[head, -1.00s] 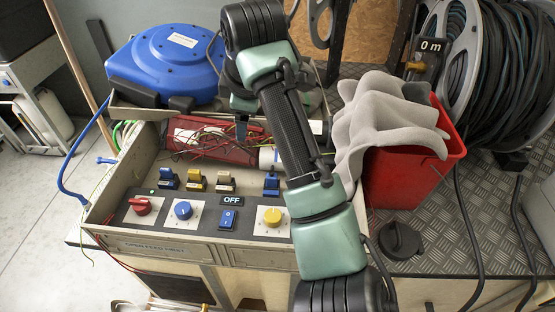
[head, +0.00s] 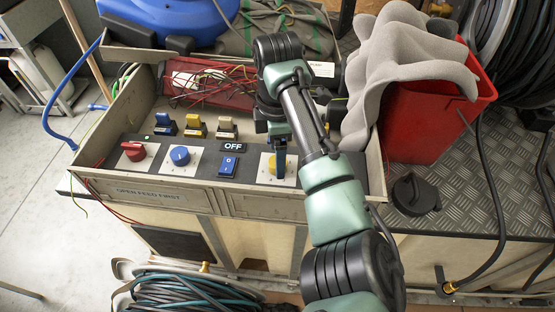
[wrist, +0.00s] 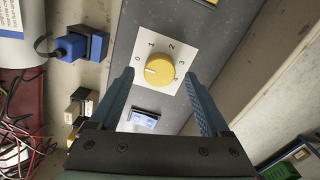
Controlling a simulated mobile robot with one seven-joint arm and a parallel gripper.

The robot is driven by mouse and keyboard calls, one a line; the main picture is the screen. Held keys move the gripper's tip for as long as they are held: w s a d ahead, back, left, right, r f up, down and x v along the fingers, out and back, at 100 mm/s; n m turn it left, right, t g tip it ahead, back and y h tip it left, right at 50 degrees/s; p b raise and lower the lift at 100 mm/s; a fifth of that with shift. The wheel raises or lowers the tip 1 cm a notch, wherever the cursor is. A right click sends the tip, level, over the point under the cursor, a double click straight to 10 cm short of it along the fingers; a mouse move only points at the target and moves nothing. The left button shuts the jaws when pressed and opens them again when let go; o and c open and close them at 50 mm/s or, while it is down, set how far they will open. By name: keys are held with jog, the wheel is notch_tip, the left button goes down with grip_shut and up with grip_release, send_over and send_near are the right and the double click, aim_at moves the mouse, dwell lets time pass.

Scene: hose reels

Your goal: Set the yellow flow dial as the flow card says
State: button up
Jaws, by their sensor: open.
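In the head view the dial (head: 272,168) is partly hidden behind my gripper (head: 280,152). My gripper (wrist: 158,75) is open, with one blue finger on each side of the dial and nothing held. I cannot tell whether the fingers touch it. No card readable as the flow card shows; a white card (head: 321,69) behind the panel is too small to read.
Left of the dial are a blue switch (head: 229,165) under an OFF sign (head: 232,147), a blue dial (head: 180,156) and a red dial (head: 133,151). Several levers stand behind. The box front reads OPEN FEED FIRST (head: 150,193). A red bucket (head: 430,110) with grey cloth stands right.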

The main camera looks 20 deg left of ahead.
jog(key=shift+f, duration=0.95)
jog(key=shift+c, duration=0.2)
grip_shut()
